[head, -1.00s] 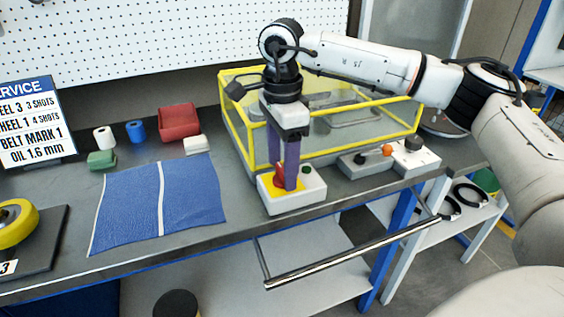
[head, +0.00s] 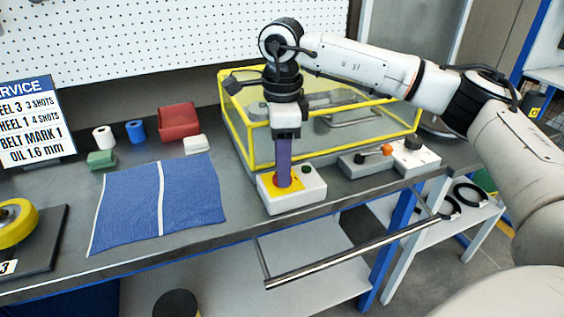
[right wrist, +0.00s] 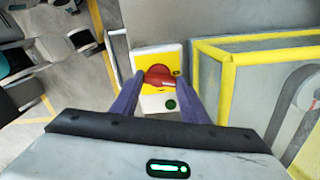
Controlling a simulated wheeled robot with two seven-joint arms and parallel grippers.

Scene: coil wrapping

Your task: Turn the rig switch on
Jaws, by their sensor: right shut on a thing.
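The rig switch is a white box (head: 300,200) with a yellow plate and a red rotary knob, near the front edge of the bench. In the right wrist view the red knob (right wrist: 158,76) sits between my purple fingers, and a green button (right wrist: 170,104) shows on the same box. My right gripper (head: 284,184) points straight down and is shut on the red knob. In the head view the fingers hide most of the knob. My left gripper is in neither view.
A yellow-framed clear enclosure (head: 251,148) stands right behind the switch. A grey box with an orange knob (head: 387,150) lies to the right. A blue mat (head: 190,205) lies to the left, and a metal rail (head: 340,258) runs along the bench front.

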